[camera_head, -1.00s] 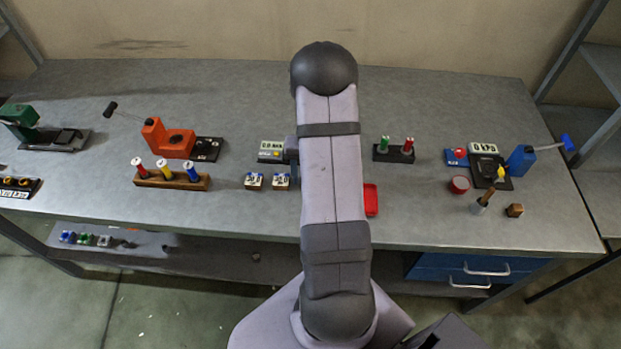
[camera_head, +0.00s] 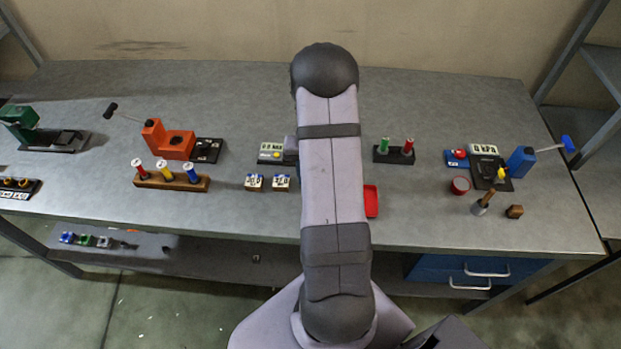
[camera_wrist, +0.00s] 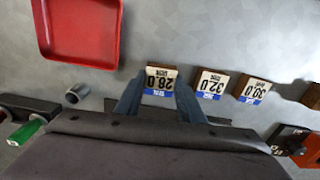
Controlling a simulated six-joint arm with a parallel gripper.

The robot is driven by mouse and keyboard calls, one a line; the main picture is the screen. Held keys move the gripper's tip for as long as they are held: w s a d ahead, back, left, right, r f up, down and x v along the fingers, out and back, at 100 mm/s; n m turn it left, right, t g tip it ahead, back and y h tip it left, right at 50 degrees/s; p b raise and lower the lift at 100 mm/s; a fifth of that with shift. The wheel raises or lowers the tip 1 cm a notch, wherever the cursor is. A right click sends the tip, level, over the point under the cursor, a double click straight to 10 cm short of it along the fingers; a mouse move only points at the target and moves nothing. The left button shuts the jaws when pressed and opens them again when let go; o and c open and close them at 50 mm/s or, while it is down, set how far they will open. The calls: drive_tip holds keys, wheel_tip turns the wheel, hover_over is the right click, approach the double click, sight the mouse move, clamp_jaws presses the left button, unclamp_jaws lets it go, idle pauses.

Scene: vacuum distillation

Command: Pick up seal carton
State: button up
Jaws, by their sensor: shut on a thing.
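In the wrist view my gripper (camera_wrist: 158,98) has its two fingers on either side of a small brown carton (camera_wrist: 161,80) with a white and blue label reading 28.0. The fingers are shut on it. The label reads upside down in this view. Whether the carton touches the bench cannot be told. Two similar cartons stand in a row to its right, one marked 32.0 (camera_wrist: 210,84) and one that looks like 30.0 (camera_wrist: 251,89). In the head view these two, left (camera_head: 254,183) and right (camera_head: 281,183), show beside my arm, which hides the held carton and most of my gripper.
A red tray (camera_wrist: 80,30) lies near the held carton, with a small grey ring (camera_wrist: 77,94) beside it. In the head view a rack of coloured cylinders (camera_head: 172,181) stands left, an orange device (camera_head: 168,142) behind it. A green-and-red cylinder stand (camera_head: 394,154) is right of my arm.

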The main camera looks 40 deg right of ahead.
wheel_tip(320, 180, up, 9)
drive_tip(key=b, duration=0.3)
drive_tip(key=s+d+r+m, duration=0.2)
drive_tip(key=s+d, duration=0.4)
drive_tip(key=d, duration=0.1)
drive_tip(key=s+a+f+n, duration=0.1)
drive_tip(key=s, duration=0.6)
drive_tip(key=shift+a, duration=0.15)
drive_tip(key=shift+a+f+p, duration=0.1)
drive_tip(key=shift+f+p, duration=0.8)
drive_tip(key=shift+f, duration=2.65)
drive_tip(key=shift+w+f+p, duration=0.1)
drive_tip(key=shift+f+p, duration=0.2)
drive_tip(key=shift+f, duration=1.2)
drive_tip(key=shift+f, duration=0.1)
